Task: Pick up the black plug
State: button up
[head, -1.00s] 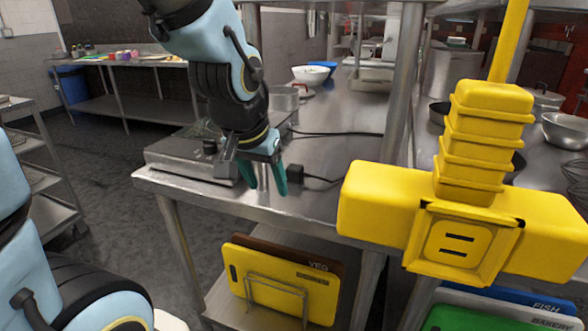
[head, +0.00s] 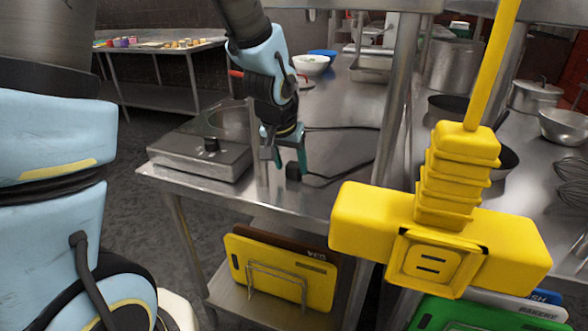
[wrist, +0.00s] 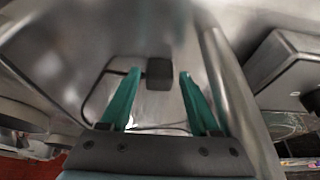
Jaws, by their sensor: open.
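The black plug (head: 293,172) lies on the steel table (head: 225,187) near its front edge, with a black cord running to the right and back. In the wrist view the plug (wrist: 159,73) is a dark block between and just beyond the green fingertips. My gripper (head: 290,165) is open, pointing down at the plug, with one finger to each side in the wrist view (wrist: 160,80). The fingers look empty. I cannot tell whether a finger touches the plug.
A steel hot plate (head: 200,155) with a pot (head: 230,122) stands left of the gripper. A slim steel bar (wrist: 228,95) runs close beside the fingers.

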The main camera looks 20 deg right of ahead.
jog(key=shift+x, duration=1.15)
jog(key=shift+c, duration=0.4)
grip_shut()
